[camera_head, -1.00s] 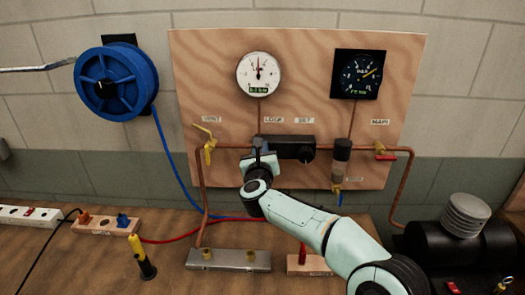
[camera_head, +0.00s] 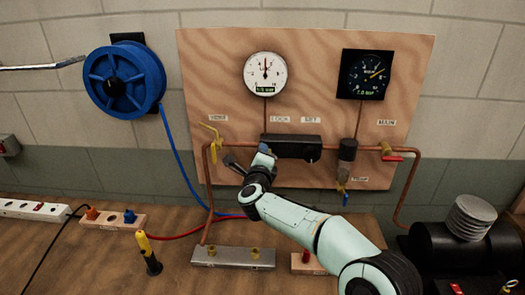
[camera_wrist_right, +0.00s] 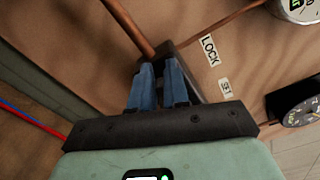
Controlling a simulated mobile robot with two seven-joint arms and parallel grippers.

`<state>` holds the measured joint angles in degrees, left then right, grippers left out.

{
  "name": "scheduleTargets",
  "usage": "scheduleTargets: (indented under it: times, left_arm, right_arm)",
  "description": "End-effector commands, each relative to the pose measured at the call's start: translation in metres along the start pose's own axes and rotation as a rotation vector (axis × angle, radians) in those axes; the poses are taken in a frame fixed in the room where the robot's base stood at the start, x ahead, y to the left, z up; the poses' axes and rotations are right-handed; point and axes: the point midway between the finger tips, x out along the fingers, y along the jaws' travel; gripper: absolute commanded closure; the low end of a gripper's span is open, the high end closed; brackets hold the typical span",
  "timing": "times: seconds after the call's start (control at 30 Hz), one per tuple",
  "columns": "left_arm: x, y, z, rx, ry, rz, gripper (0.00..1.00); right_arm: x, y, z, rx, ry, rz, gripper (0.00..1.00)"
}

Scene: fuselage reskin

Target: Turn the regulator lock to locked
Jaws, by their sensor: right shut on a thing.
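The regulator (camera_head: 298,147) is a black block on the copper pipe of the wooden panel, below the LOCK (camera_head: 281,119) and SET labels. Its knob (camera_head: 312,157) with a white mark shows at the right end. My right gripper (camera_head: 264,150) is at the regulator's left end, under the LOCK label. In the wrist view its blue fingers (camera_wrist_right: 160,82) are close together against the black regulator end (camera_wrist_right: 183,62). They are shut on the regulator lock, which the fingers hide, so its position cannot be read.
A yellow vent lever (camera_head: 212,142) is close left of my gripper, and a red-handled main valve (camera_head: 390,155) is right. A white gauge (camera_head: 265,73) and black gauge (camera_head: 364,74) are above. A blue hose reel (camera_head: 124,78) hangs left. A black compressor (camera_head: 455,250) stands at right.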

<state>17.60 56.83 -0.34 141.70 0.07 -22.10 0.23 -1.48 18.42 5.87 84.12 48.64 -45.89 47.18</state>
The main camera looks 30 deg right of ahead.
Motion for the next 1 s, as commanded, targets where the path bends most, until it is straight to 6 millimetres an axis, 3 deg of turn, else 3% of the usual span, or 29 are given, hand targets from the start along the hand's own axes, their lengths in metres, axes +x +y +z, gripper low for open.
scheduleTargets:
  times: [0.5,1.0]
  left_arm:
    - [-0.0091,0.0045,-0.0036,0.002,0.006,0.002,0.57]
    - [-0.0103,0.0051,-0.0041,0.002,0.007,0.002,0.57]
  right_arm:
    - [0.0001,0.0071,-0.0008,-0.345,0.000,-0.002,1.00]
    - [-0.0001,0.0094,-0.0016,-0.413,0.000,-0.001,1.00]
